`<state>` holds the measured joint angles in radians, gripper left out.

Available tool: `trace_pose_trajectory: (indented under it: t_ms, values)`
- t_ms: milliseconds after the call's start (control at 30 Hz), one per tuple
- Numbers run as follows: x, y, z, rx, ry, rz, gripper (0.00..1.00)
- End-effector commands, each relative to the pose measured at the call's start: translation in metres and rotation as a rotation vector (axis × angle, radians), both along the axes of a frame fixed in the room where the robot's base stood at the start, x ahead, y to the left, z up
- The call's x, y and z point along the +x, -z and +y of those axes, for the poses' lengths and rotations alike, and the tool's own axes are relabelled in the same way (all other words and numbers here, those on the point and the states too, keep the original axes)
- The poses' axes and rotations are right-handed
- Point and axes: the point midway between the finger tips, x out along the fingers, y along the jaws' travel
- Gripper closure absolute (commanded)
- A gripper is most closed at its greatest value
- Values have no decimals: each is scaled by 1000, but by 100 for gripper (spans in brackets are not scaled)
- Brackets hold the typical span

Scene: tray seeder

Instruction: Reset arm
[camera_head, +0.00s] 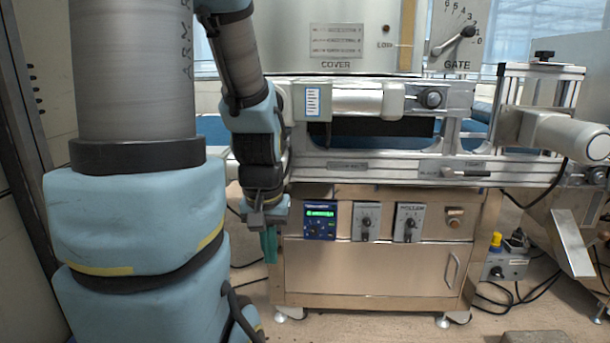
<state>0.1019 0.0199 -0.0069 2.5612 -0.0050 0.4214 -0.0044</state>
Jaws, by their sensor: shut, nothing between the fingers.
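My arm hangs in front of the left part of the seeder machine, its last links pointing down. My gripper (269,245) is at the lower end, with teal fingers close together and nothing seen between them. It is just left of the blue display panel (320,220), at the left edge of the steel cabinet (365,272). I cannot tell how far it is in front of the cabinet.
The seeder carries a cover plate (336,40), a gate lever (452,41) and control knobs (408,223). A motor (562,134) juts out at the right. Black cables (510,303) lie on the floor by a small switch box (505,267). Floor shows before the cabinet.

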Motion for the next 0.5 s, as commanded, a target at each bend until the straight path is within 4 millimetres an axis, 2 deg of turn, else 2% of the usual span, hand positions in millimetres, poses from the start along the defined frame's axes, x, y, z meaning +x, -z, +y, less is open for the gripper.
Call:
trace_pose_trajectory:
  t_ms: [33, 500]
  values:
    - [0, -29, 0, 0, 0, 0, 100]
    - [0, -177, 0, 0, 0, 0, 100]
